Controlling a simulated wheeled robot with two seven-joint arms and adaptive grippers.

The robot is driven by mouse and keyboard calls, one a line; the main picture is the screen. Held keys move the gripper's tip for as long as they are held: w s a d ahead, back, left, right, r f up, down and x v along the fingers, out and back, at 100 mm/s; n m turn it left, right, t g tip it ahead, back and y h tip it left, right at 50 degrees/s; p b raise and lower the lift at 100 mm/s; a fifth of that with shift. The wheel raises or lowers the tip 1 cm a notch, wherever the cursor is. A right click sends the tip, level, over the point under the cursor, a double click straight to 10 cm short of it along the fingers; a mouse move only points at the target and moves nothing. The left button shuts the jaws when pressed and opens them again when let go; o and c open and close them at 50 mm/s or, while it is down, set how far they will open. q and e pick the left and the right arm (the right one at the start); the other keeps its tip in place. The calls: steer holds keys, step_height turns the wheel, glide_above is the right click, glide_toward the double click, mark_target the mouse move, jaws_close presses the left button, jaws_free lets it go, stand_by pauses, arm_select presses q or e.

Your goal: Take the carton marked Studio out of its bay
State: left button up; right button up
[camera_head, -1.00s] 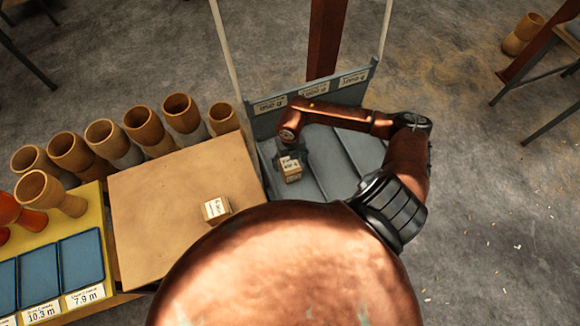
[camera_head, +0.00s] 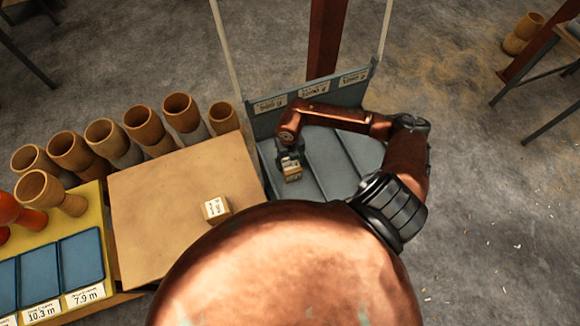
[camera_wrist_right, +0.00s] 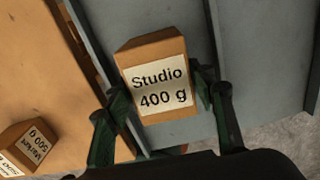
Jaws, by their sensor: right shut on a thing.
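The small brown carton marked Studio 400 g (camera_wrist_right: 150,50) fills the middle of the right wrist view, its white label facing the camera. In the head view the same carton (camera_head: 293,174) is in the left bay of the grey rack (camera_head: 325,160), below my right gripper (camera_head: 290,161). My right gripper is shut on it, with a dark green finger at each side of it in the wrist view. I cannot tell whether the carton still touches the bay floor. My left gripper is not in view.
A second labelled carton (camera_head: 216,209), its label reading 500 g in the wrist view, sits on the tan board (camera_head: 160,195) left of the rack. Several wooden goblet drums (camera_head: 143,127) stand behind the board. The rack's back wall (camera_head: 320,95) carries weight labels.

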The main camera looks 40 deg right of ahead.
steer(key=c, duration=0.3)
steer(key=shift+r, duration=0.1)
